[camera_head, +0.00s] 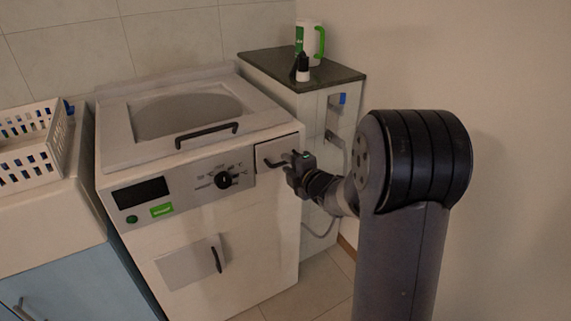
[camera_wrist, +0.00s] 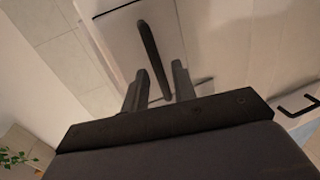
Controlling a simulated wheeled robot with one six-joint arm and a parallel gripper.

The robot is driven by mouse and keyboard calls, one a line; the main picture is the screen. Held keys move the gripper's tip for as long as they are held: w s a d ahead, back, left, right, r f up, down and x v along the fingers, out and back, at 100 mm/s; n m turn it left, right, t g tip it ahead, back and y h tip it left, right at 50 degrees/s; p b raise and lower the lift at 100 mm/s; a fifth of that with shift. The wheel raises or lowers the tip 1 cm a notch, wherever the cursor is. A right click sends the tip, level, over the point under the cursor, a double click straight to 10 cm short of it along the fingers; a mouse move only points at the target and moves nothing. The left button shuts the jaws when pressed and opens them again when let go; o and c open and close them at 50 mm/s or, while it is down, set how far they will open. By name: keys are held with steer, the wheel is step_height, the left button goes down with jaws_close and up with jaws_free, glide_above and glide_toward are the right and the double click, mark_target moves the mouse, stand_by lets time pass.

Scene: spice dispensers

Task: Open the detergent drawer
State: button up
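The detergent drawer (camera_head: 277,151) is a pale front panel at the right end of the washing machine's control strip, with a black bar handle (camera_head: 271,163). The drawer looks shut. My gripper (camera_head: 291,168) is at the right part of this handle, hiding some of it. In the wrist view the drawer front (camera_wrist: 118,32) is at the top, with the dark handle (camera_wrist: 150,50) running down between my two fingers. My gripper (camera_wrist: 160,72) is open, with a visible gap between the fingers and the handle. Whether either finger touches it is not clear.
The washing machine (camera_head: 245,240) has a top lid with a black handle (camera_head: 207,134) and a knob (camera_head: 223,180). A dark-topped cabinet (camera_head: 345,75) bearing a white-green jug (camera_head: 305,42) and a small bottle (camera_head: 303,70) stands right. A white basket (camera_head: 30,150) is left.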

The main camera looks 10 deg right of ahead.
steer(key=shift+x, duration=1.1)
jaws_close()
